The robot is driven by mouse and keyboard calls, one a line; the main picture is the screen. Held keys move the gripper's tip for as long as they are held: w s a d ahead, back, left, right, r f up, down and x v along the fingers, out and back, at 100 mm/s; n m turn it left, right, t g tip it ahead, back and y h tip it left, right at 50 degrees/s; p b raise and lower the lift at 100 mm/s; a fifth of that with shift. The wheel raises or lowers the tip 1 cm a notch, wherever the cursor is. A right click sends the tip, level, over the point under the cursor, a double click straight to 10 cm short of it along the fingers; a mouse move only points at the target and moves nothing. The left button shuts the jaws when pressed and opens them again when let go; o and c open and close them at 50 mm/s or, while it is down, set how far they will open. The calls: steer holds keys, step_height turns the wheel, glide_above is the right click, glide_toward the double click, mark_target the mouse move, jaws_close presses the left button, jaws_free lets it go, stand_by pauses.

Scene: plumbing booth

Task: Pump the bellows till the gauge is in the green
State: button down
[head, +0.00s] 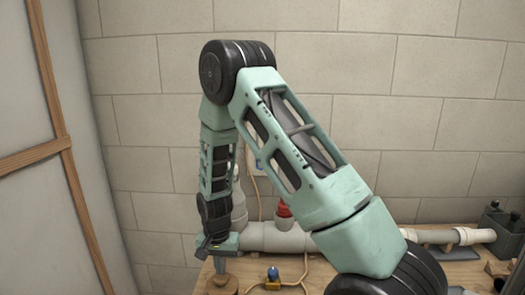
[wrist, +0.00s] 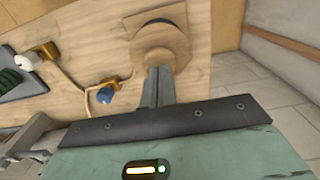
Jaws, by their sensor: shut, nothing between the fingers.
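The bellows appears to be the round wooden piece with a dark band in the wrist view (wrist: 160,28), at the bench edge. It also shows low in the head view (head: 220,284), partly cut off by the picture edge. My gripper (wrist: 159,72) is shut and empty, with its fingertips right over the wooden top. Whether they touch it I cannot tell. In the head view my gripper (head: 218,264) points down above the same piece. I make out no readable gauge; my arm hides part of the wall and bench.
A blue-knobbed brass fitting (head: 272,274) stands right of my gripper, with a yellowish hose; the wrist view shows its blue knob (wrist: 105,95) too. A thick pale pipe (head: 270,237) runs behind, beside a red cap (head: 283,211).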

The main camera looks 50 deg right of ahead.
steer(key=shift+f+b, duration=1.1)
steer(key=shift+f, duration=0.6)
steer(key=shift+r+p, duration=1.7)
steer(key=shift+r, duration=0.3)
steer(key=shift+f, duration=0.15)
steer(key=shift+f+b, duration=1.45)
steer(key=shift+f, duration=0.45)
steer(key=shift+r+p, duration=1.65)
steer(key=shift+r, duration=0.35)
steer(key=shift+f, duration=0.2)
